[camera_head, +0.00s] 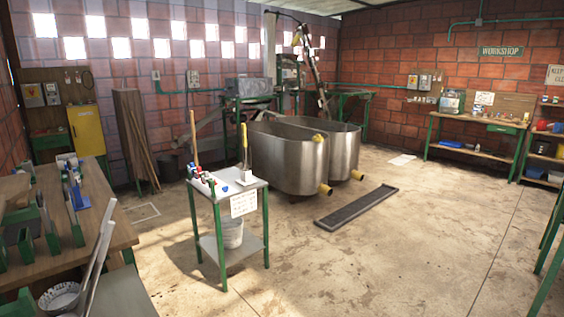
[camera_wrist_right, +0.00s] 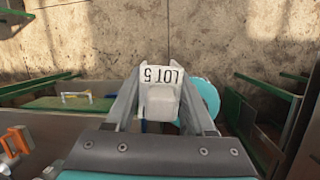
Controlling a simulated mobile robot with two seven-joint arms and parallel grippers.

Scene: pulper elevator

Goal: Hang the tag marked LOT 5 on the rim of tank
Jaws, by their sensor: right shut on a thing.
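In the right wrist view, my right gripper (camera_wrist_right: 163,104) is shut on a white tag marked LOT 5 (camera_wrist_right: 165,75). The tag sticks out past the fingertips, with its lettering upside down in this view. In the head view, two steel tanks stand side by side in the middle of the room. Neither of my grippers shows in the head view.
A small green-legged stand (camera_head: 228,192) with bottles and tools is in front of the tanks. A dark floor grate (camera_head: 356,208) lies to their right. A wooden workbench (camera_head: 105,240) fills the left foreground. Open concrete floor (camera_head: 400,260) spreads at front right.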

